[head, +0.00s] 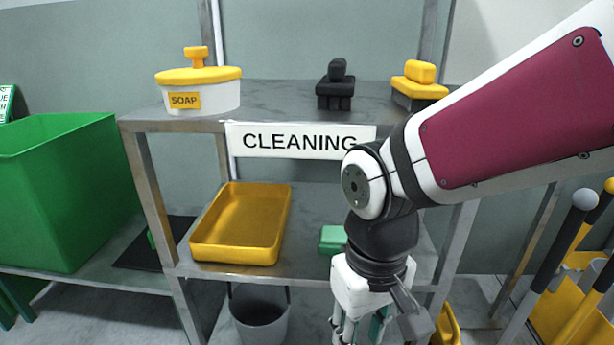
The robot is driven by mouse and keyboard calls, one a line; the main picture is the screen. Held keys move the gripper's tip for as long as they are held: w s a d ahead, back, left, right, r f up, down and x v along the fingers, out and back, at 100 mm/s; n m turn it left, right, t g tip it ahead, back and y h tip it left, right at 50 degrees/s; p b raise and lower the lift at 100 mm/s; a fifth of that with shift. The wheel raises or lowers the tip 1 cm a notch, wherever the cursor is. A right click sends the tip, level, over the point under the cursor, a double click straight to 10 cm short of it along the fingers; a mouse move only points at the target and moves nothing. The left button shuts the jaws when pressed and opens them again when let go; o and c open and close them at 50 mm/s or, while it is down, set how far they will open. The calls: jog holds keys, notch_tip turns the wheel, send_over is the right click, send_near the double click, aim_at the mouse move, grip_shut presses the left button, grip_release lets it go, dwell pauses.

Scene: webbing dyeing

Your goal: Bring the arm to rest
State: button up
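My arm comes in from the upper right, with a white and dark red link, and bends down at a dark joint in front of the shelf. My gripper (362,328) hangs at the bottom of the head view, pointing down. Its fingertips are cut off by the lower edge, so I cannot tell whether it is open or shut. A bit of teal shows between the fingers; I cannot tell whether it is part of the gripper or a thing behind or in it.
A metal shelf (160,205) labelled CLEANING holds a soap tub (205,95), a black brush (335,88) and a yellow brush (418,84). Below are a yellow tray (205,240), a green block (332,239) and a grey bucket (262,325). A green bin (65,200) stands left; handled tools (555,255) stand right.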

jog(key=s+d+r+m, duration=0.3)
jog(key=s+d+r, duration=0.1)
jog(key=s+d, duration=0.25)
jog(key=s+d+r+m, duration=0.25)
jog(key=s+d, duration=0.25)
jog(key=s, duration=0.3)
notch_tip(320, 180, up, 34)
jog(key=t+p, duration=0.4)
jog(key=p, duration=2.8)
jog(key=shift+d+r+n, duration=0.25)
jog(key=shift+d+n, duration=0.05)
jog(key=shift+n, duration=0.15)
